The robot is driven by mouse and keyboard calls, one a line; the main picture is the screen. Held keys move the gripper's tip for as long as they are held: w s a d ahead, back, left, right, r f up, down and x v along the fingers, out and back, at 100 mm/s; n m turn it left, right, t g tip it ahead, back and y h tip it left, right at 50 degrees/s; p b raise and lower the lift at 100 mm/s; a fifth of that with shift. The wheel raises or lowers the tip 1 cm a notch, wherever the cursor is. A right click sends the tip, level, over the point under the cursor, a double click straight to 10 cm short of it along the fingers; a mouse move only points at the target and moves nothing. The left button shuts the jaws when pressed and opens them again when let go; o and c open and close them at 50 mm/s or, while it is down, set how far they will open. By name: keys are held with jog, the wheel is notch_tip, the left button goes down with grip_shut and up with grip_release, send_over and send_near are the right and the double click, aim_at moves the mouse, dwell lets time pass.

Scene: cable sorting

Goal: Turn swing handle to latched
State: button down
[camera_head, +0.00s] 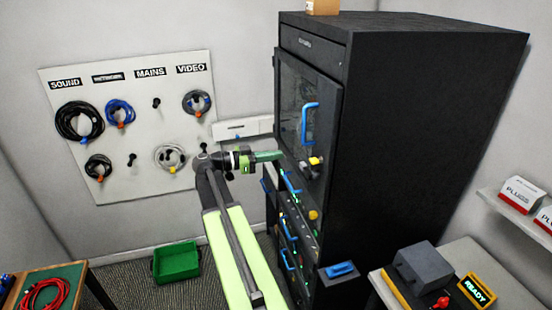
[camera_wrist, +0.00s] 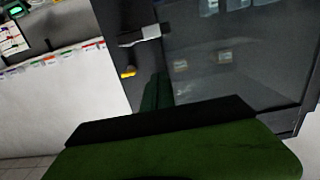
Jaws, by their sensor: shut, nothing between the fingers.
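The black cabinet (camera_head: 430,130) stands at the right of the head view, with a glass door (camera_head: 296,90) on its front. A small grey and yellow fitting (camera_head: 315,161) near the door's lower corner looks like the swing handle. In the wrist view a pale grey lever (camera_wrist: 140,37) sticks out at the door's edge, with a yellow piece (camera_wrist: 128,72) near it. Whether it is latched I cannot tell. My gripper (camera_head: 277,155) is shut and empty, its green fingers pointing at the cabinet front, left of the fitting. In the wrist view its fingers (camera_wrist: 156,92) fill the lower part.
A blue pull handle (camera_head: 309,124) is on the glass door, and several blue handles stand out below it. A pegboard with cables (camera_head: 133,125) hangs behind my arm. A green bin (camera_head: 176,263) is on the floor. A side table (camera_head: 510,291) stands at lower right.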

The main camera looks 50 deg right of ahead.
jog(key=s+d+f+b, duration=0.4)
jog(key=d, duration=0.2)
jog(key=shift+s+d+f, duration=0.2)
jog(key=shift+s, duration=0.15)
